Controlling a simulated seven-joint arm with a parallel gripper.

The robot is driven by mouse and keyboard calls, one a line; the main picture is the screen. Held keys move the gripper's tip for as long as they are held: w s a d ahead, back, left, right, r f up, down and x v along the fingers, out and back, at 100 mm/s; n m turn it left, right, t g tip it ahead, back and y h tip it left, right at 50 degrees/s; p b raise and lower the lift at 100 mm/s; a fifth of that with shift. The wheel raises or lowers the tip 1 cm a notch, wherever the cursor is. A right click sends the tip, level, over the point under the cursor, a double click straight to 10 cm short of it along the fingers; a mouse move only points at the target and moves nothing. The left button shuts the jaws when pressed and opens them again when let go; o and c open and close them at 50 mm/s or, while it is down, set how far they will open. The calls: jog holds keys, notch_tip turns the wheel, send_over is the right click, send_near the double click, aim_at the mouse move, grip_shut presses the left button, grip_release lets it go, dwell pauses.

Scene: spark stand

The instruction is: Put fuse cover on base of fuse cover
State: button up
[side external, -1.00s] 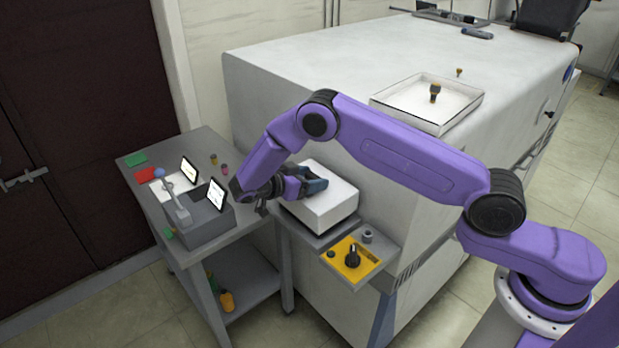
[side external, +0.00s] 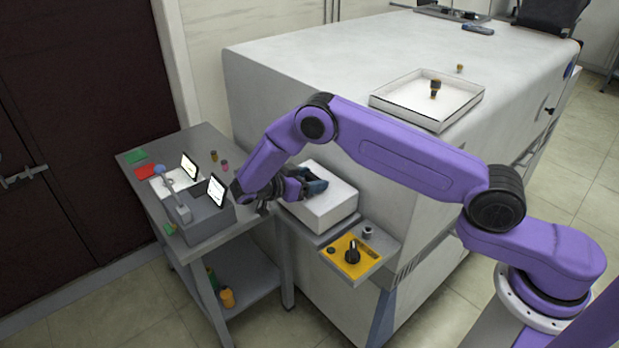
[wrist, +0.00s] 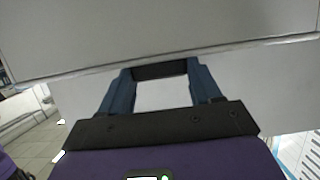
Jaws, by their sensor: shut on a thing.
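The white box-shaped fuse cover (side external: 328,212) is at the side of the big white machine, just above a grey ledge that looks like its base (side external: 312,236). I cannot tell whether the two touch all round. My gripper (side external: 316,183) is over the top of the cover. In the wrist view, the two blue fingers of my gripper (wrist: 160,72) are at the ends of a dark bar (wrist: 160,71), which looks like the cover's handle, and are shut on it. The pale surface of the cover shows around and between the fingers. The cover's underside is hidden.
A yellow panel (side external: 340,262) with a black knob is close in front of the cover. The grey side table (side external: 262,228) with small devices stands at left. A white tray (side external: 387,103) with a small dark-and-tan item lies on the machine top.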

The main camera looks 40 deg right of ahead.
jog(key=shift+f, duration=0.5)
dwell(0.4)
jog(key=s+a+r+n+t+y, duration=0.1)
jog(key=a+r+n+t+y, duration=0.4)
jog(key=a+r, duration=0.4)
jog(key=s+a+r+n+t+y, duration=0.1)
jog(key=a+r+n+t+y, duration=0.2)
jog(key=a+r+n+t, duration=0.6)
jog(key=s+a+r+n+g+y, duration=0.1)
jog(key=s+r+n+y, duration=0.5)
jog(key=s, duration=0.3)
jog(key=s+a+r+n+g+y, duration=0.2)
jog(key=s+r+n+y, duration=0.4)
jog(key=s+y, duration=0.3)
jog(key=shift+s+r, duration=0.7)
jog(key=shift+r, duration=0.15)
